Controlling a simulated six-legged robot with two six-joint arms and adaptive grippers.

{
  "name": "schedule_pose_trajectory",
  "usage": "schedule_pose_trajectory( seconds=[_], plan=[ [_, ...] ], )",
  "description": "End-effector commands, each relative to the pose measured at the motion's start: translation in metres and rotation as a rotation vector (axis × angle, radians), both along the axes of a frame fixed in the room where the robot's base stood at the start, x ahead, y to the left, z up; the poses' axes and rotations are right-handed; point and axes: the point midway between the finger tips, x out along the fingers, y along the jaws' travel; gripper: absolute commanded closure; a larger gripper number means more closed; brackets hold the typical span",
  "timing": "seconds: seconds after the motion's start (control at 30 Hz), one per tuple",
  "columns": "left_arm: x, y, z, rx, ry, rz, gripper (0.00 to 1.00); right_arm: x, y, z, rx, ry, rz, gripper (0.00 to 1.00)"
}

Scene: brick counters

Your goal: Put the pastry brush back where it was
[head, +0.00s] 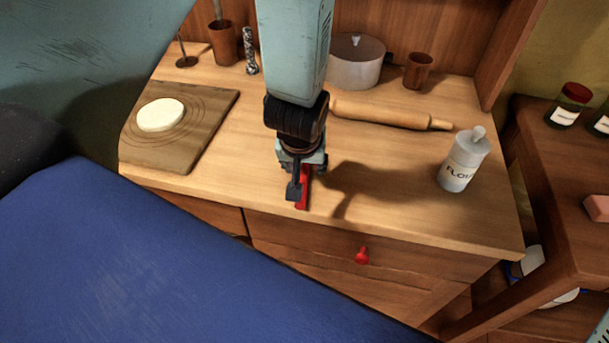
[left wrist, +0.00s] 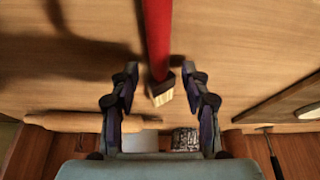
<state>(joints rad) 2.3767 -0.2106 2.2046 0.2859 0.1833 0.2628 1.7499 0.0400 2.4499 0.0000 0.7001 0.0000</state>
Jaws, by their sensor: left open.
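The pastry brush lies on the wooden counter near its front edge. Its red handle (head: 303,194) shows below my left gripper (head: 305,178) in the head view, which hides the rest. In the left wrist view the red handle (left wrist: 157,38) comes in from the top and the pale bristles (left wrist: 161,93) point down between the fingers. My left gripper is open, with one finger on each side of the brush and a gap to each. I cannot tell the exact height of the fingers above the counter. My right gripper is not in view.
A rolling pin (head: 390,115) and lidded pot (head: 356,66) are behind. A flour shaker (head: 463,160) stands right; a board (head: 196,136) with dough (head: 160,115) lies left. Brown cups (head: 223,42) and a pepper mill (head: 250,50) stand at the back. A drawer with a red knob (head: 362,255) is below.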

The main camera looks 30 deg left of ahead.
Motion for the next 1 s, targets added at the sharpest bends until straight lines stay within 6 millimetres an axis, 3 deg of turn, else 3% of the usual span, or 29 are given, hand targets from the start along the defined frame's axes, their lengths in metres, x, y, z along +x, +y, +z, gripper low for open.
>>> schedule_pose_trajectory(
  seconds=[0.4, 0.9, 1.0],
  plan=[
    [0.0024, 0.0010, -0.0054, 0.000, 0.000, 0.000, 0.53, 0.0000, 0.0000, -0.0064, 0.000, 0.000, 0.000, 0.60],
    [0.0022, 0.0010, -0.0056, 0.000, 0.000, 0.000, 0.95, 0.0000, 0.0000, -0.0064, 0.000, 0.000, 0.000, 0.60],
    [0.0021, 0.0010, -0.0056, 0.000, 0.000, 0.000, 1.00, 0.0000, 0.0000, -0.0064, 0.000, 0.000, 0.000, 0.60]
  ],
)
